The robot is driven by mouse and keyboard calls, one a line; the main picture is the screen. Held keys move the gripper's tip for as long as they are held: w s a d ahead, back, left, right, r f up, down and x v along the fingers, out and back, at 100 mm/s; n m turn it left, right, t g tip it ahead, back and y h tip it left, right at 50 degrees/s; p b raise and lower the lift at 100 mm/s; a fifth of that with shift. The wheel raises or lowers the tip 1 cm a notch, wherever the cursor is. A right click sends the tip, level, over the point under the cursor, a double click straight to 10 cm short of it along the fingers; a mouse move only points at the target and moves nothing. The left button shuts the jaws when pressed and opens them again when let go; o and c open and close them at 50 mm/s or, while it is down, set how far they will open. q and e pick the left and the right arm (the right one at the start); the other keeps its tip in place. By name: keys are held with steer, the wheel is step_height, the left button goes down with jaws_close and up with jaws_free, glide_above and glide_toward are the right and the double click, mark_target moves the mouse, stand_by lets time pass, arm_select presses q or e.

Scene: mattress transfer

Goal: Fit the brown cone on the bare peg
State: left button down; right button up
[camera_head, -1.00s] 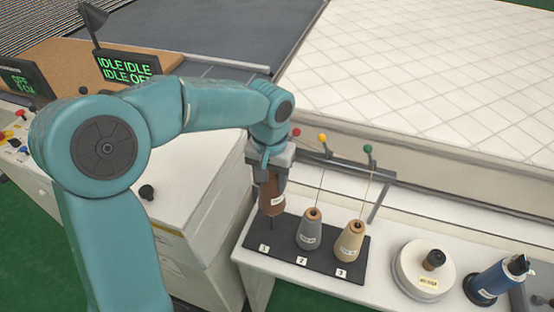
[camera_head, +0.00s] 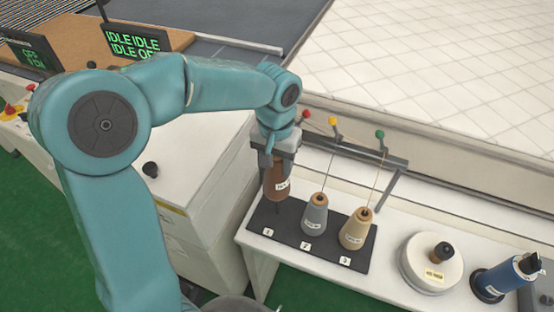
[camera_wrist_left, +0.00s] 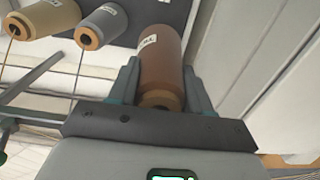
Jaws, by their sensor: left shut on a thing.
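My left gripper (camera_head: 276,158) is shut on the brown cone (camera_head: 277,184) and holds it upright over position 1 of the dark peg board (camera_head: 290,241). A thin dark peg (camera_head: 277,209) shows just below the cone's lower end; whether the peg is inside the cone I cannot tell. In the left wrist view the brown cone (camera_wrist_left: 160,62) sits between both fingers, its label turned to the upper left. A grey cone (camera_head: 314,215) stands at position 2 and a tan cone (camera_head: 356,229) at position 3. My right gripper is in neither view.
Thread guides with red, yellow and green balls stand on a grey rail (camera_head: 350,146) behind the board. To the right are a round white container (camera_head: 415,270) and a blue spool (camera_head: 497,279). A white cabinet (camera_head: 205,185) stands left.

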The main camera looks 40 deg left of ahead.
mark_target(277, 172)
arm_select(q)
step_height(277, 172, down, 2)
steer(key=shift+f+b, duration=0.2)
steer(key=shift+b, duration=0.5)
steer(key=shift+w+d+f+b, duration=0.1)
steer(key=shift+d+f+b, duration=0.05)
steer(key=shift+f+b, duration=0.3)
steer(key=shift+f, duration=0.1)
steer(key=shift+f+b, duration=3.6)
steer(key=shift+f, duration=0.7)
steer(key=shift+c, duration=2.1)
jaws_free()
